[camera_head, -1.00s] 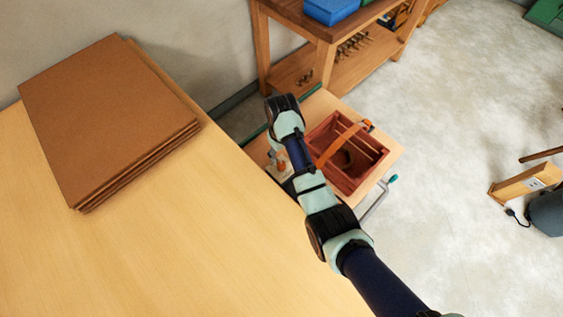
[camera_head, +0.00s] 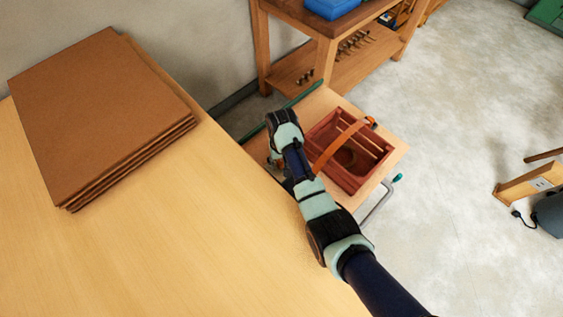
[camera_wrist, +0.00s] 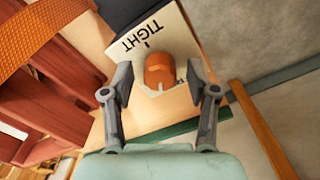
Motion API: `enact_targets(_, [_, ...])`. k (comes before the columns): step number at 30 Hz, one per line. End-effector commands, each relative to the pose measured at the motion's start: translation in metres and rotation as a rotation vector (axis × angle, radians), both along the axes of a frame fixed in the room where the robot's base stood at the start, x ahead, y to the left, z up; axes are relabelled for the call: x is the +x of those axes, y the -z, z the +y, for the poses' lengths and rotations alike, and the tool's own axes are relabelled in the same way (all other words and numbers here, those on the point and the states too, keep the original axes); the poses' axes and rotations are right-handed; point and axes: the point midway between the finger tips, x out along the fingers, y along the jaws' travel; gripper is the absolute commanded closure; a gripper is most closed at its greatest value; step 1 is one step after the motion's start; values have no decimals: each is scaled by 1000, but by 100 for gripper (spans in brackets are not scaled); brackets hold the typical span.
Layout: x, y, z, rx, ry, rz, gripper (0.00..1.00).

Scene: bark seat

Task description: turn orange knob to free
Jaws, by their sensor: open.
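The orange knob (camera_wrist: 159,72) sits on a pale plate (camera_wrist: 178,36) in the wrist view. The plate bears the printed word TIGHT and a small dark mark beside the knob. My gripper (camera_wrist: 165,84) is open, with one finger on each side of the knob. I cannot tell whether either finger touches it. No "free" label shows. In the head view my arm hides the knob.
A reddish wooden crate (camera_head: 324,139) with an orange strap (camera_head: 340,146) stands close beside my arm on a small wooden table (camera_head: 397,150). A large table with stacked brown boards (camera_head: 95,110) lies at left.

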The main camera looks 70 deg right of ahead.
Motion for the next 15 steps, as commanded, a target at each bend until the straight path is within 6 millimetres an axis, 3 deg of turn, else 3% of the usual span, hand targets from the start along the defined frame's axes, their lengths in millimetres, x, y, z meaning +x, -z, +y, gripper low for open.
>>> enact_targets(5, [0, -1, 0, 0, 0, 0, 45])
enact_targets(15, [0, -1, 0, 0, 0, 0, 100])
